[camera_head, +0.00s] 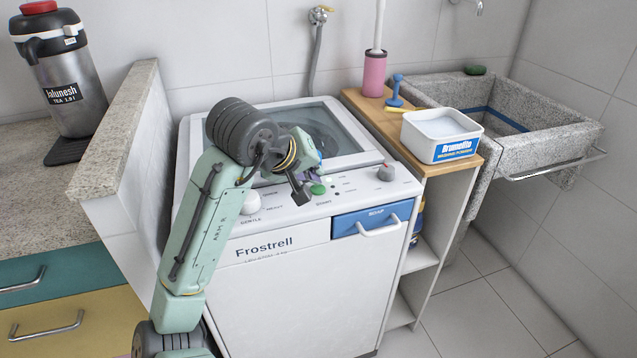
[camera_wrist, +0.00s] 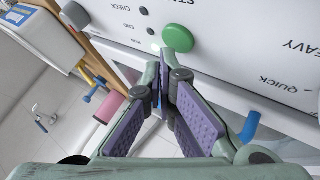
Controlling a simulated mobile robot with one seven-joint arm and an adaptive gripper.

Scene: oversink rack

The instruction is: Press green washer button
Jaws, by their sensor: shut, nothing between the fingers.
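The white washer (camera_head: 290,270) stands in the middle of the head view, with its control panel along the top front edge. The round green button (camera_head: 318,189) sits on that panel above the START label. My gripper (camera_head: 300,192) is over the panel, just left of the button, with its fingers shut and empty. In the wrist view the green button (camera_wrist: 178,38) is fully visible just beyond my purple-padded fingertips (camera_wrist: 170,72). I cannot tell whether the fingertips touch the panel or the button.
A white knob (camera_head: 249,203) and a grey knob (camera_head: 386,172) flank the button on the panel. A blue soap drawer (camera_head: 372,217) is below right. A wooden shelf (camera_head: 469,164) with a white washing powder box (camera_head: 440,136) stands right, beside a stone sink (camera_head: 560,140).

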